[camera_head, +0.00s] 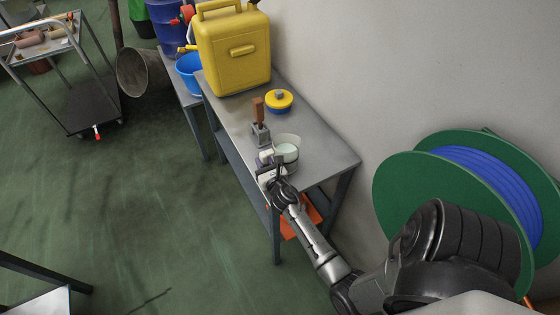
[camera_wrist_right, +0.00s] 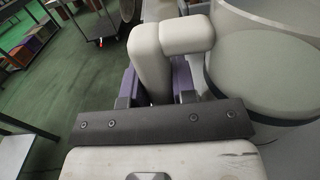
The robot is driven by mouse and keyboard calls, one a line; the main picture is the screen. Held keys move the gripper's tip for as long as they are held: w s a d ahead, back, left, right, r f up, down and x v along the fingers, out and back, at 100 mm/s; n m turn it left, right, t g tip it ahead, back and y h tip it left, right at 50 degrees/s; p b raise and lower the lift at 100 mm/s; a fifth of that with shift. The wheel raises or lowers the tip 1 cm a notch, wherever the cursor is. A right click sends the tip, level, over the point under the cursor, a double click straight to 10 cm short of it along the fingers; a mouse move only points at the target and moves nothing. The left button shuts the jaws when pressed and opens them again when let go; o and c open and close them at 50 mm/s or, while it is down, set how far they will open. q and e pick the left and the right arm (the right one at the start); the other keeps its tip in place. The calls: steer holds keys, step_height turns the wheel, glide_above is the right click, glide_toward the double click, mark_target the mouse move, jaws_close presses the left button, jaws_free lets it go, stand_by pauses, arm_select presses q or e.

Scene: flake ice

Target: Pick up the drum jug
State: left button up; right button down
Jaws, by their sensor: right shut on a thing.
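The drum jug (camera_head: 288,142), a pale translucent vessel with a thick off-white handle, stands at the front part of the grey metal table. My right gripper (camera_head: 268,167) is at the jug's handle side, to its left. In the right wrist view the handle (camera_wrist_right: 150,45) sits between the purple-padded fingers of the gripper (camera_wrist_right: 158,82), which is shut on it. The jug's body (camera_wrist_right: 265,65) is to the right of the fingers there. Whether the jug's base touches the table is hard to tell. My left gripper is not in view.
On the table (camera_head: 325,158), a brown-handled tool (camera_head: 260,122), a yellow-and-blue round item (camera_head: 279,101) and a yellow canister (camera_head: 234,50) stand behind the jug. A green reel with blue hose (camera_head: 405,185) is at the right by the wall.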

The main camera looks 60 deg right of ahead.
steer(key=shift+r, duration=0.3)
stand_by(0.6)
step_height(320, 180, up, 10)
steer(key=p, duration=0.5)
steer(key=shift+f+p, duration=0.2)
steer(key=shift+p, duration=0.2)
steer(key=c, duration=1.5)
jaws_free()
jaws_close()
